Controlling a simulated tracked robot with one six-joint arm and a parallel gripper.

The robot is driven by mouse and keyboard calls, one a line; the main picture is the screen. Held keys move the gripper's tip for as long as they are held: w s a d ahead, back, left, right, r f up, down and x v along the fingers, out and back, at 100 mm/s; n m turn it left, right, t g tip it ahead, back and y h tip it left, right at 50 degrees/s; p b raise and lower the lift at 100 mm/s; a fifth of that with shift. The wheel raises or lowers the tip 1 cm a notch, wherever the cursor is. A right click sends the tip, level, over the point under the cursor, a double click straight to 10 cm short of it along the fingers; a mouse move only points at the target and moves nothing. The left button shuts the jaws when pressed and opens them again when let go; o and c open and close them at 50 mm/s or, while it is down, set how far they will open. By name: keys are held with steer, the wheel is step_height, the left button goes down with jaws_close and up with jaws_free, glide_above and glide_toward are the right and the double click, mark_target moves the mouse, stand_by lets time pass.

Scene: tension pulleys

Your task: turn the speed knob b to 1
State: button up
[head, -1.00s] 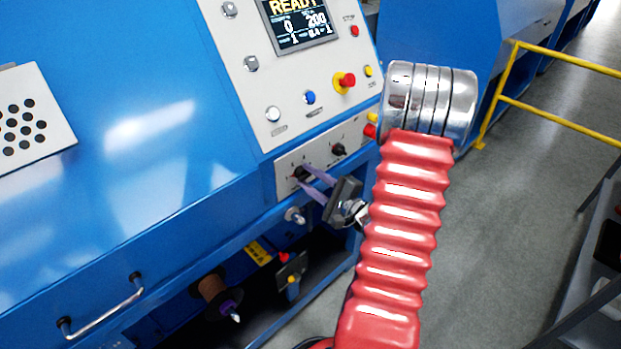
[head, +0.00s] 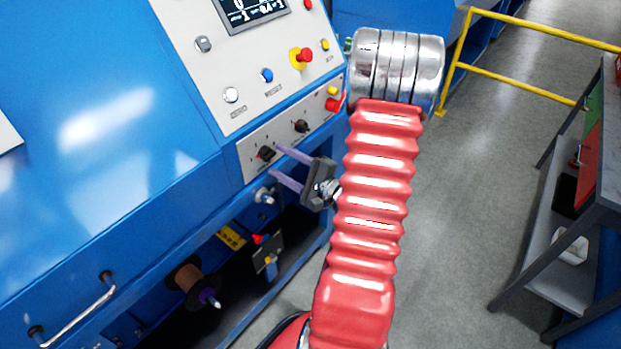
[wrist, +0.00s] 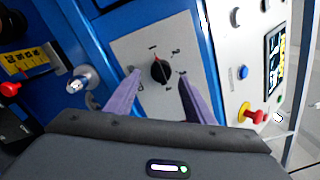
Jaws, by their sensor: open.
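A black rotary knob with a red pointer (head: 265,153) is on the light grey lower panel; it shows clearly in the wrist view (wrist: 161,71). There its pointer aims up, near a mark too small to read surely. A second black knob (head: 301,126) sits to its right in the head view. I cannot read which is speed knob b. My gripper (head: 275,160) is open and empty. Its two purple fingers point at the left knob, one on each side in the wrist view, with tips apart from it.
Above is a sloped panel with a red emergency button (head: 301,58), a blue button (head: 267,75) and a display (head: 250,12). A metal peg (head: 264,195) and a spool (head: 190,280) stand out below. A yellow railing (head: 510,78) is behind, right.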

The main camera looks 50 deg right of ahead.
steer(key=s, duration=1)
steer(key=shift+s+d, duration=0.15)
steer(key=shift+s, duration=0.25)
stand_by(0.4)
